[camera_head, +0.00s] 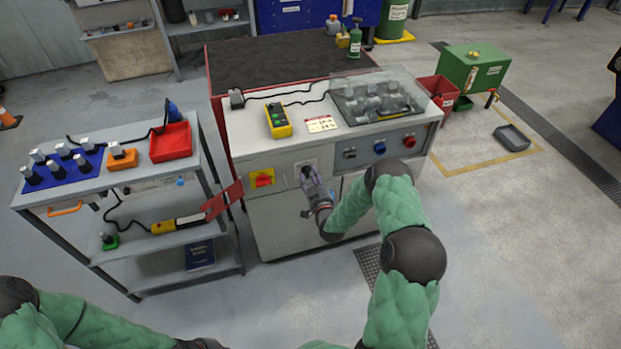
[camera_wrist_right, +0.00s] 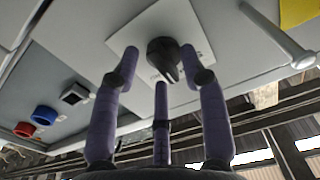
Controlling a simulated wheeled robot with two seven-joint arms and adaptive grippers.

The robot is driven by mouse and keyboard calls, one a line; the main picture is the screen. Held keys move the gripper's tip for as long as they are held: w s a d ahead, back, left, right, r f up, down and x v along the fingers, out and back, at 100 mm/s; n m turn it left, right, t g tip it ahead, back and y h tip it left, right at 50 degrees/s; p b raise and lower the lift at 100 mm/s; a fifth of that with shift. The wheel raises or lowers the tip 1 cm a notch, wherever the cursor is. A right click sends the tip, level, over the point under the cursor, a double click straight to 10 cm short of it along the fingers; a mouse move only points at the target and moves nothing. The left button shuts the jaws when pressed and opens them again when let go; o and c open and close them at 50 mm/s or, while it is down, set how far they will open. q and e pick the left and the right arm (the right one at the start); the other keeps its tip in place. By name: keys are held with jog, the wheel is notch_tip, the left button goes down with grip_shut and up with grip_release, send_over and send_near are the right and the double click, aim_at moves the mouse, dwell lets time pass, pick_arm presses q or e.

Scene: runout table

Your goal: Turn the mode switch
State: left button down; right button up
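The mode switch (camera_wrist_right: 164,54) is a black rotary knob on a pale square plate (camera_wrist_right: 186,28), seen in the right wrist view. In the head view its plate (camera_head: 303,164) shows on the front panel of the grey machine, partly hidden by my gripper. My right gripper (camera_head: 311,178) is close in front of it. In the right wrist view the purple fingers of that gripper (camera_wrist_right: 165,72) are spread, with the knob between and just beyond their tips. A gap shows on the knob's left; contact on its right cannot be told. My left gripper is outside the view.
On the same panel are a red-and-yellow switch (camera_head: 262,178), a blue knob (camera_head: 379,148) and a red button (camera_head: 409,141). A metal lever handle (camera_wrist_right: 282,38) is near the right finger. A tool cart (camera_head: 130,185) stands to the left with a red plate jutting towards the machine.

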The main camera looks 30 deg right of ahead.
grip_shut()
jog(key=shift+f, duration=0.1)
jog(key=m+b, duration=0.3)
jog(key=m, duration=0.5)
jog(key=shift+a+f+m+b, duration=0.1)
jog(key=shift+m+b, duration=0.2)
dwell(0.4)
jog(key=shift+o, duration=0.6)
grip_release()
